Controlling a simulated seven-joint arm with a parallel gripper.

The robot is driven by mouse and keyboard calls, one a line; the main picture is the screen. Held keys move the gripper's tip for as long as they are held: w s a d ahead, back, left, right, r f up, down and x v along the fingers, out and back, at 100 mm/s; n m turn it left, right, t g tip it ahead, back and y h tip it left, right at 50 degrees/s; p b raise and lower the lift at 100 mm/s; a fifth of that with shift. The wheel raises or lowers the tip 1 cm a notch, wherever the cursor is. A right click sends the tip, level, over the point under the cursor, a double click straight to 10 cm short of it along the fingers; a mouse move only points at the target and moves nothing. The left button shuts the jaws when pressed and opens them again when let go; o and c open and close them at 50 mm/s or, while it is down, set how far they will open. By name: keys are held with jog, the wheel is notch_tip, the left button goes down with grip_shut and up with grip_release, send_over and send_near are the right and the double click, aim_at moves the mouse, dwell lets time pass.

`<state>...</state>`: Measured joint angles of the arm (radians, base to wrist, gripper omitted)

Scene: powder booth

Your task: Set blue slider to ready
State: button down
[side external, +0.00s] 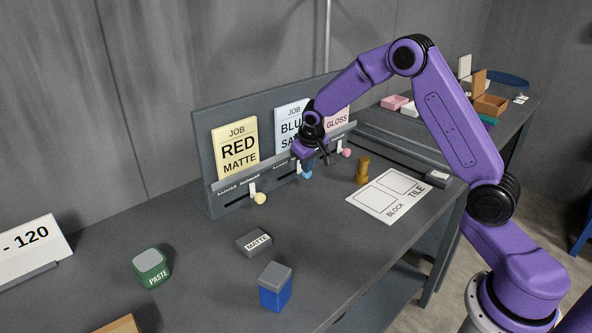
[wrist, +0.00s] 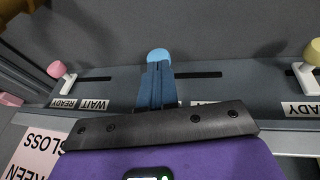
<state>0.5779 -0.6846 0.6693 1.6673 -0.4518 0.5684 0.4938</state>
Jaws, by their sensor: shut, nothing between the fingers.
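The blue slider's round knob (wrist: 158,55) shows just past my fingertips in the wrist view. In the side view the blue knob (side external: 307,174) sits below the blue job card (side external: 290,118), which my arm partly covers. My gripper (wrist: 157,68) is shut and empty, its fingertips at the blue knob; I cannot tell whether they touch it. It also shows in front of the board in the side view (side external: 324,157). The blue slider's slot (wrist: 200,75) runs right of my fingers in the wrist view. A label (wrist: 205,103) below it is mostly hidden by my gripper.
The pink slider (wrist: 57,69) stands above its READY label, and the yellow slider (wrist: 312,50) above another READY label. A brown peg (side external: 363,169), a white BLOCK/TILE sheet (side external: 370,207), a MATTE block (side external: 254,243) and a blue box (side external: 275,292) are on the bench.

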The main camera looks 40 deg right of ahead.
jog(key=shift+d, duration=0.2)
jog(key=w+a+v, duration=0.1)
jog(key=v, duration=1.2)
jog(key=shift+a+r, duration=0.25)
jog(key=shift+a, duration=0.05)
jog(key=shift+s, duration=0.1)
